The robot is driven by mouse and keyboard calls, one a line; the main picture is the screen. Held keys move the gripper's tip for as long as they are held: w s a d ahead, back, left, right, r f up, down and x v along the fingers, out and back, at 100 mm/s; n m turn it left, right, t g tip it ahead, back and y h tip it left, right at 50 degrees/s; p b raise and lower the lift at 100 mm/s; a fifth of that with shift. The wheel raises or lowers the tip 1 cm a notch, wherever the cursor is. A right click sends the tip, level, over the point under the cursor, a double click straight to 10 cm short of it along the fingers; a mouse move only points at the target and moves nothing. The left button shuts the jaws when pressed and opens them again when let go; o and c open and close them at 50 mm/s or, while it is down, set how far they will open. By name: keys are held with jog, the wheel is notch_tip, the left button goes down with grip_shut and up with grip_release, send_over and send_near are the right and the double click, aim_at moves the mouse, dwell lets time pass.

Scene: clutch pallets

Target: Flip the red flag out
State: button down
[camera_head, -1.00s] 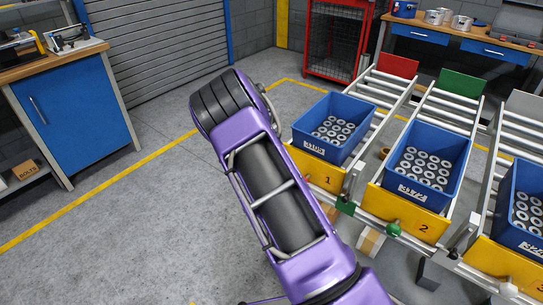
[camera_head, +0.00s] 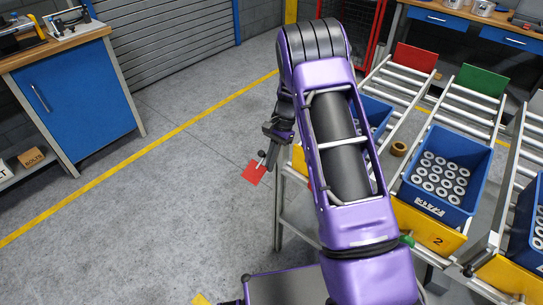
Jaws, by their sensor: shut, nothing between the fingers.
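A small red flag (camera_head: 254,173) shows as a tilted red square to the left of the first lane's front end, sticking out over the grey floor. My gripper (camera_head: 270,150) is dark and points down just above and right of the flag. It is shut and empty. I cannot tell whether its tips touch the flag or its short rod. My purple arm hides most of lane 1, including much of its blue bin (camera_head: 377,112) and its yellow front plate (camera_head: 298,160).
Lane 2 holds a blue bin (camera_head: 440,178) of grey rings. Red (camera_head: 416,58) and green (camera_head: 482,80) panels stand at the lanes' far ends. A blue cabinet (camera_head: 75,90) is at the left. The floor between is clear.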

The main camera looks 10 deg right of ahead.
jog(key=shift+s+a+r+g+y+p, duration=0.15)
jog(key=shift+r+g+y, duration=0.4)
jog(key=shift+r, duration=0.2)
jog(key=shift+s+a+r+g+y+p, duration=0.1)
jog(key=shift+r+g+y+p, duration=0.1)
jog(key=shift+r+g+y, duration=0.4)
jog(key=shift+s+a+r+g+y+p, duration=0.15)
jog(key=shift+r+g+y, duration=0.35)
jog(key=shift+r, duration=0.5)
jog(key=v, duration=1.2)
jog(key=shift+s, duration=0.1)
